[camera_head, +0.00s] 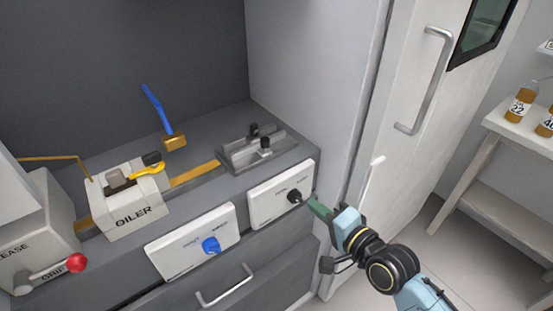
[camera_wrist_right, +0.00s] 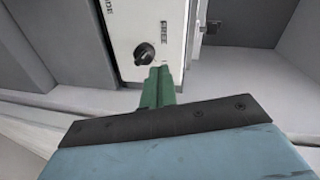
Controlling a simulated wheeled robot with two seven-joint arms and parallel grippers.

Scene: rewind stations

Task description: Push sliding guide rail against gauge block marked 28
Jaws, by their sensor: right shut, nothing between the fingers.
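A grey metal fixture with raised rails and two black knobs (camera_head: 258,152) sits at the right end of the bench; it looks like the guide, but I cannot tell which part slides. No block with a readable 28 shows. My right gripper (camera_head: 315,206) has green fingers, shut and empty, at the front of the bench just right of a black knob (camera_head: 294,196) on a white panel (camera_head: 262,211). In the right wrist view the fingertips (camera_wrist_right: 159,71) are close to this knob (camera_wrist_right: 144,53), under the word FREE; contact is unclear. My left gripper is not in view.
A white box marked OILER (camera_head: 133,216) stands left on a brass-coloured strip (camera_head: 195,174). A blue-handled tool with a brass block (camera_head: 175,142) is behind it. A second panel has a blue knob (camera_head: 211,245). A red-knobbed lever (camera_head: 76,263) is far left; a white door (camera_head: 425,95) is right.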

